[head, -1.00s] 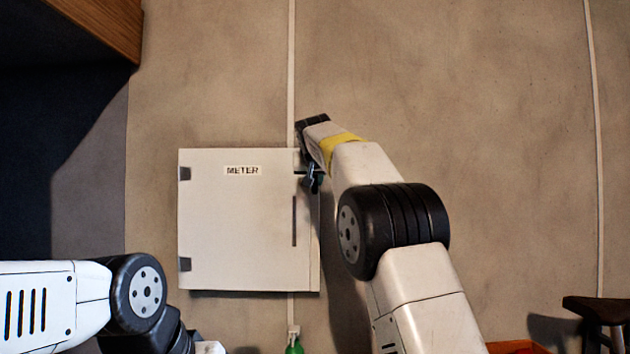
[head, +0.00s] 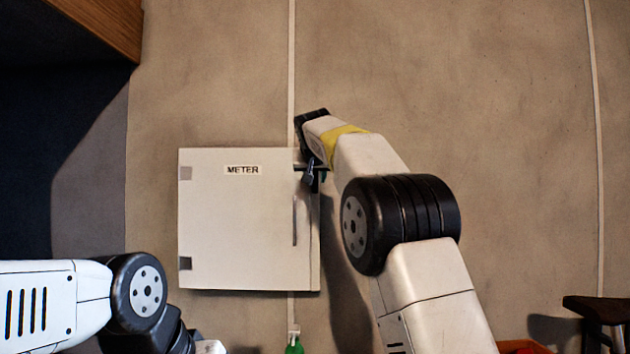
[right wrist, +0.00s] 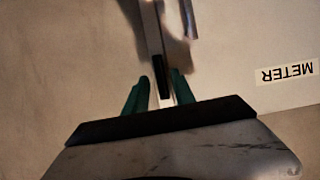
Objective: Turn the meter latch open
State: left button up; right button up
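The white meter box (head: 235,225) with its METER label is on the wall in the head view, its door shut. My right gripper (head: 312,174) is at the box's upper right corner. In the right wrist view its two green fingers (right wrist: 160,92) stand apart, with a small black piece (right wrist: 161,78), apparently the latch, between their tips. I cannot tell whether the fingers touch it. In the head view the latch is mostly hidden by the gripper. My left arm comes in at lower left; its gripper is out of view.
A dark cabinet with a wooden edge (head: 108,25) is at upper left. A thin pipe (head: 291,70) runs up the wall behind the box. A green bottle (head: 294,346) is below, and a dark stool (head: 598,309) is at lower right. The wall right of my arm is clear.

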jog(key=v, duration=0.6)
jog(key=shift+s, duration=0.1)
jog(key=s+d+f+g+y, duration=0.1)
jog(key=s+d+f+g, duration=0.2)
jog(key=s+d+f, duration=0.85)
jog(key=s+d+f+g, duration=0.1)
jog(key=s+f+g, duration=0.1)
jog(key=s+f, duration=1)
jog(key=s+d+f+g+y, duration=0.1)
jog(key=s+f+g, duration=0.1)
jog(key=s+f, duration=1)
jog(key=s, duration=0.4)
jog(key=shift+d+f+n, duration=0.15)
jog(key=shift+d+n, duration=0.15)
jog(key=shift+s, duration=0.15)
